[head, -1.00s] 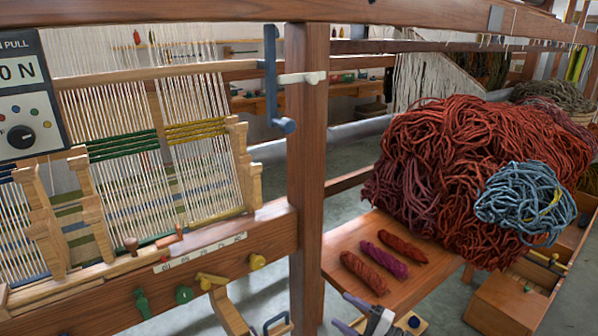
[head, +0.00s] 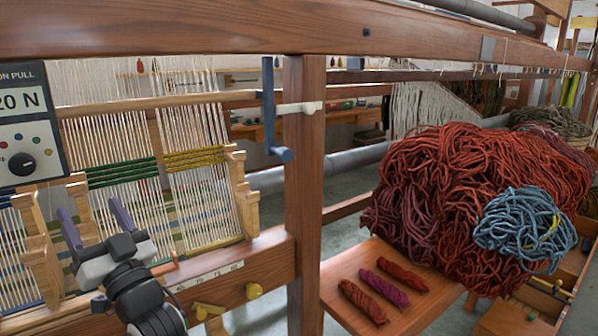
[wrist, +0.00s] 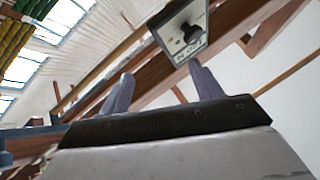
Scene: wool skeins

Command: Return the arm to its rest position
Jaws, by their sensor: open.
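My gripper (head: 96,222) is at the lower left of the head view, in front of the small heddle loom (head: 125,175). Its two purple-grey fingers point up and stand apart, with nothing between them. The wrist view shows the same two fingers (wrist: 160,88), open and empty, with the tension dial panel (wrist: 184,35) beyond them. My gripper hides part of the loom's lower front rail and some pegs. I cannot tell how near the fingers are to the loom's wooden side pieces.
A wooden post (head: 305,190) stands right of my gripper, under a heavy beam (head: 200,30). A blue lever (head: 270,110) juts from the post. A wooden bench (head: 335,285) holds three small skeins (head: 384,284). A large red wool heap (head: 470,190) lies behind them.

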